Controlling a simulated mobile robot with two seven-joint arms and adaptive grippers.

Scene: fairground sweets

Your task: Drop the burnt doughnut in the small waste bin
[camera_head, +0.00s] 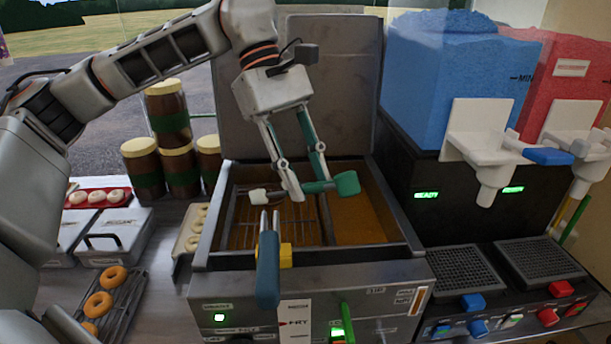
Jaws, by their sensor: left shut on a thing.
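My left gripper (308,188) reaches down over the open fryer (390,262). Its fingers are shut on a slim teal-handled tool (346,183), which lies crosswise with a pale end (259,196) to the left. The tool is above the wire basket (290,222) in the fryer. Ring doughnuts (98,304) lie on a rack at the lower left, golden orange; none looks clearly burnt. I cannot make out a burnt doughnut or a small waste bin. My right gripper is out of view.
A blue basket handle (268,272) sticks out over the fryer's front. Stacked jars (180,170) stand behind left. A tray of pale rings (192,238) is beside the fryer, a red tray (78,197) farther left. Dispensers with blue (440,80) and red tanks stand right.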

